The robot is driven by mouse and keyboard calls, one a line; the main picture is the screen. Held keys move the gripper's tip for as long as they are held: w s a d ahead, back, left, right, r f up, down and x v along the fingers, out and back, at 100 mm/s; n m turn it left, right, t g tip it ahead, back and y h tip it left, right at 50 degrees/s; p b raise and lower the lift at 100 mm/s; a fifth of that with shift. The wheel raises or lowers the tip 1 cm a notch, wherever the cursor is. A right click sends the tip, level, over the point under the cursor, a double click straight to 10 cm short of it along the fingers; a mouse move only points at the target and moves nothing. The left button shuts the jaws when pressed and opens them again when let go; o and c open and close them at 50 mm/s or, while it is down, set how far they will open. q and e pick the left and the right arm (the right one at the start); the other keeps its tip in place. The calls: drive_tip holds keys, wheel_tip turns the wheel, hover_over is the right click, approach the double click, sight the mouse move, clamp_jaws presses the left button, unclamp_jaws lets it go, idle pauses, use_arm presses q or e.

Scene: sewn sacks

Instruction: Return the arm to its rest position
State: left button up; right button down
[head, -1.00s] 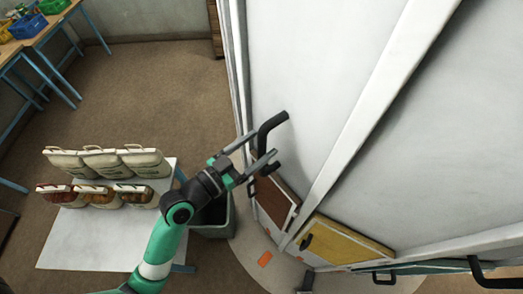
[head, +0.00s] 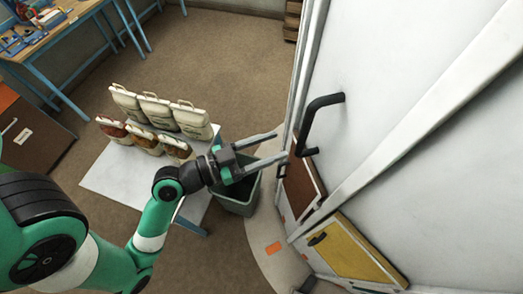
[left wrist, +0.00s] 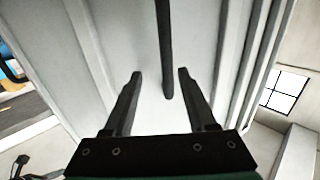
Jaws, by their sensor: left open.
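My left gripper (head: 280,147) is open and empty in the head view. Its fingertips are just left of the black handle (head: 308,128) on the tall white door or panel (head: 385,110), apart from it in the picture. In the left wrist view my two gripper fingers (left wrist: 160,75) are spread, and a dark bar (left wrist: 165,45), apparently the handle, shows between and beyond them against the white panel. The left arm reaches in from the lower left. My right gripper is not in view.
A grey bin (head: 240,197) stands below my gripper. Several sacks (head: 155,108) stand in two rows on a white table (head: 115,175) to its left. A blue-legged workbench (head: 60,42) is at the back left. Open brown floor (head: 215,60) lies behind.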

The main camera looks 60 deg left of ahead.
use_arm(q)
drive_tip(key=shift+s+a+r+p, duration=0.1)
drive_tip(key=shift+s+p, duration=0.3)
drive_tip(key=shift+s, duration=0.7)
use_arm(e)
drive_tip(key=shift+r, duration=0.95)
